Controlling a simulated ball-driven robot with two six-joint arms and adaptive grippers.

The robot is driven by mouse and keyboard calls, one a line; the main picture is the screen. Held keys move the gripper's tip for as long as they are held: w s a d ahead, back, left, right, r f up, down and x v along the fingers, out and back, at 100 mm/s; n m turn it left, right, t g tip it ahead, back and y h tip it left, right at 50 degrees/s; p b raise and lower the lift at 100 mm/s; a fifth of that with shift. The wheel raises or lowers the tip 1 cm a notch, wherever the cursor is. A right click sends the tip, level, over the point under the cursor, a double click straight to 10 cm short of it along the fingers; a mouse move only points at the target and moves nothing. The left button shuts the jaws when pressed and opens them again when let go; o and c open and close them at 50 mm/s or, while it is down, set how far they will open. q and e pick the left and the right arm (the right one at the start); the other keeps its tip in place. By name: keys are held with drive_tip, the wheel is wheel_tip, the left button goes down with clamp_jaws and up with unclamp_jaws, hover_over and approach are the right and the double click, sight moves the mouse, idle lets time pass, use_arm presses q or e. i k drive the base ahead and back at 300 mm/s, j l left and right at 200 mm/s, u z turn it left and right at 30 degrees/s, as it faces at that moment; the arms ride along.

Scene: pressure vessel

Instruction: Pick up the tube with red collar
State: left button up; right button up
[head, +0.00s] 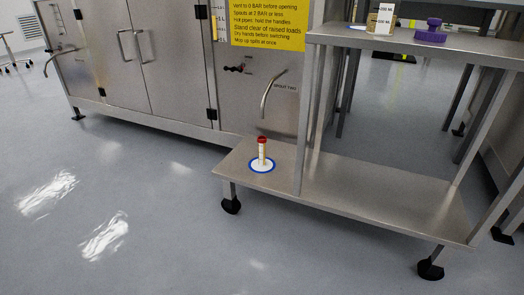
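The tube with a red collar (262,151) stands upright on a white disc with a blue rim (251,167). The disc lies near the left end of the low steel shelf (370,202). The tube's body is pale with a yellowish part, and its red part is at the top. Neither of my grippers shows in the head view, and nothing touches the tube.
A steel cabinet (165,85) with handles and a yellow sign (268,24) stands behind. An upper shelf (420,44) holds a purple object (430,31) and a small labelled box (381,20). A shelf post (303,120) rises right of the tube. Floor (130,210) at left is clear.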

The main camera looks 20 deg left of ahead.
sight(261, 140)
drive_tip(key=i+l, duration=0.15)
drive_tip(key=i, duration=0.45)
drive_tip(key=i+l+z, duration=0.1)
drive_tip(key=i, duration=0.5)
